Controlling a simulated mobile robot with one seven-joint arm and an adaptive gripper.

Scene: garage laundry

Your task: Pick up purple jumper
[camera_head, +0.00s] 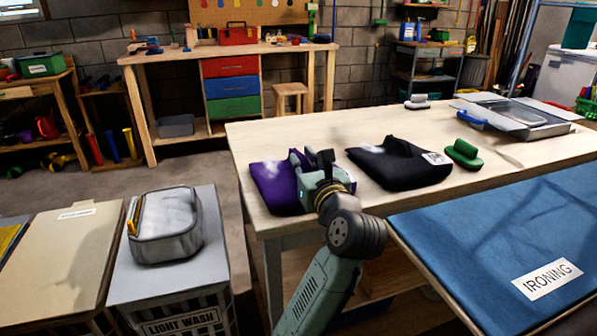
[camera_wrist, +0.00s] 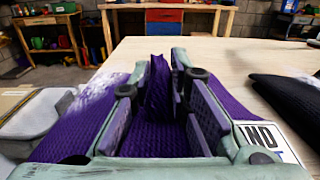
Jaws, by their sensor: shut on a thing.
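The purple jumper (camera_head: 272,190) lies folded on the near left part of the wooden table (camera_head: 240,140), with a whitish patch on its top. In the wrist view the jumper (camera_wrist: 225,105) spreads out on both sides of my gripper. My gripper (camera_head: 312,160) is at the right part of the jumper. In the wrist view my gripper (camera_wrist: 175,85) has a raised fold of purple cloth pinched between its fingers. Most of the jumper still appears to rest on the table. The gripper hides part of it.
A black folded garment (camera_head: 400,165) with a white label lies just right of the jumper. A green brush (camera_head: 463,153) lies beyond it. A blue ironing board (camera_head: 500,240) is at the near right.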

